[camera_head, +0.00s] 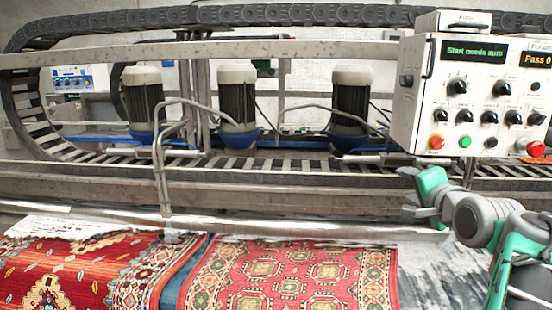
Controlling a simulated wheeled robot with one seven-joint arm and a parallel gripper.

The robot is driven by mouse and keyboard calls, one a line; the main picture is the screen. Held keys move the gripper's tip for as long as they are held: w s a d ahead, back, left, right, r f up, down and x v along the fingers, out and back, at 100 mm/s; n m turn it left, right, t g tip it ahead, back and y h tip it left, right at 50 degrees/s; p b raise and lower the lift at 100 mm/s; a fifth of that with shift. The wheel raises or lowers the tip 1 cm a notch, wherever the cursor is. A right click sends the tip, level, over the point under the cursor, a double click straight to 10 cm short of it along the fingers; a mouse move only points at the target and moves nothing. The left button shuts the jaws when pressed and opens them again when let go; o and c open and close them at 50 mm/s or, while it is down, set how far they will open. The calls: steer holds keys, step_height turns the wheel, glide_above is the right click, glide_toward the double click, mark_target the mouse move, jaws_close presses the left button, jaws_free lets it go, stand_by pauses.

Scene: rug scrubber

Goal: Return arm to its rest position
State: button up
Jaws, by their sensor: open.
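My grey and green arm (489,222) reaches up from the lower right corner. My gripper (410,192) is at its end, pointing left, just below the control box and in front of the machine's rail. The gripper is open and I see nothing held in it. The white control box (415,120) has a display (473,51) reading "Start needs auto", several black knobs, a red button (436,142) and a green button (465,142). A second panel (541,90) at the right edge shows "Pass 0", cut off by the frame.
The scrubbing machine with three motors (238,97) and a slatted track (215,163) spans the view. A metal roller bar (290,227) runs across its front. Red patterned rugs (295,275) lie below at left and centre. A wet grey surface (432,275) is under my arm.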

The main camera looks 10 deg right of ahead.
steer(key=a+f+n+g+y, duration=0.25)
steer(key=a+f+n, duration=0.25)
steer(key=a+f, duration=0.45)
steer(key=s+a+f+n+g, duration=0.8)
steer(key=s+a+f+n, duration=0.3)
steer(key=s+a+f, duration=0.3)
step_height(320, 180, down, 5)
steer(key=a, duration=0.3)
steer(key=shift+s+y, duration=0.35)
steer(key=shift+d+r, duration=0.1)
steer(key=shift+r, duration=0.05)
